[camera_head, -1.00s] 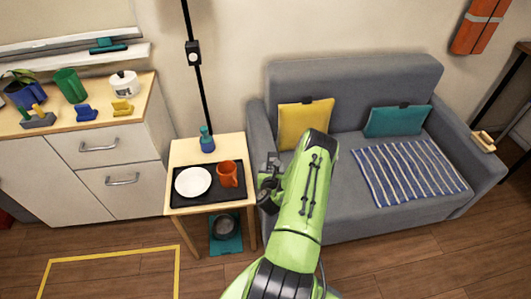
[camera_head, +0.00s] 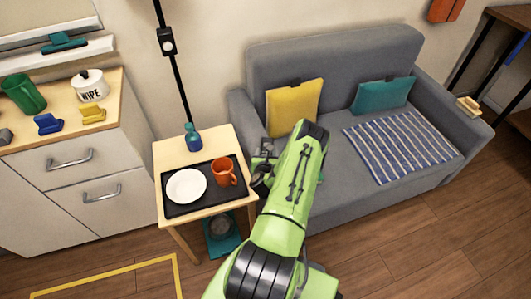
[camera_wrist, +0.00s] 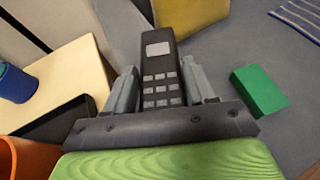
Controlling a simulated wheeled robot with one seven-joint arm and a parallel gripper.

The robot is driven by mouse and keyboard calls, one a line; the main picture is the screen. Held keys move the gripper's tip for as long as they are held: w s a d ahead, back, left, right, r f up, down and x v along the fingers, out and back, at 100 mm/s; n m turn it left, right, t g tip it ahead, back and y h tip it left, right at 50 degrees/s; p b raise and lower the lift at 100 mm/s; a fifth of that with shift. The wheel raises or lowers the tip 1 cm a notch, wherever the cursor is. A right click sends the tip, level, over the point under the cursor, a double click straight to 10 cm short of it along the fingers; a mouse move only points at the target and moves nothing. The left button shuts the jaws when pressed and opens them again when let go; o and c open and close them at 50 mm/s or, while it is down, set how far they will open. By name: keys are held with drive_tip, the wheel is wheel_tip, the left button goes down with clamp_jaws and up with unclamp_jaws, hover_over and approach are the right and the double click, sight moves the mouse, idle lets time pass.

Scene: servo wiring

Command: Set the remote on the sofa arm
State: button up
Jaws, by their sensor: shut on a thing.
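My gripper (camera_head: 262,172) is at the left front of the grey sofa (camera_head: 330,65), right of the side table, in the head view. In the wrist view my gripper (camera_wrist: 163,88) is shut on a dark remote (camera_wrist: 160,72) with a pale screen and grey keys, its far end pointing away from the gripper. In the head view I cannot make the remote out. The sofa's left arm (camera_head: 242,112) is just behind my gripper, partly hidden; its right arm (camera_head: 445,98) is clear to see.
The side table (camera_head: 210,143) holds a black tray (camera_head: 212,196) with a white plate (camera_head: 186,186) and orange mug (camera_head: 224,173), close to my gripper. A green block (camera_wrist: 260,91) lies on the sofa seat. A pale wooden piece (camera_head: 467,105) sits on the right arm.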

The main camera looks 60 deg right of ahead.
drive_tip(key=shift+f+b, duration=0.4)
drive_tip(key=shift+f, duration=0.4)
drive_tip(key=shift+f+b, duration=0.45)
drive_tip(key=shift+f, duration=0.05)
drive_tip(key=o, duration=1.3)
drive_tip(key=shift+a, duration=0.1)
drive_tip(key=shift+s+a, duration=0.1)
drive_tip(key=shift+a, duration=0.3)
drive_tip(key=p+v, duration=0.2)
drive_tip(key=v, duration=0.2)
drive_tip(key=p+v, duration=0.1)
drive_tip(key=v, duration=0.3)
drive_tip(key=r+p+v, duration=0.1)
drive_tip(key=p+v, duration=0.1)
drive_tip(key=v, duration=0.3)
drive_tip(key=shift+s+d+p, duration=0.15)
drive_tip(key=shift+d+p, duration=0.05)
drive_tip(key=shift+p, duration=0.15)
drive_tip(key=shift+s+a+p, duration=0.2)
drive_tip(key=shift+a+p, duration=0.25)
drive_tip(key=shift+p, duration=0.1)
drive_tip(key=shift+s+a+p, duration=0.2)
drive_tip(key=shift+a+p, duration=0.2)
drive_tip(key=shift+p, duration=0.1)
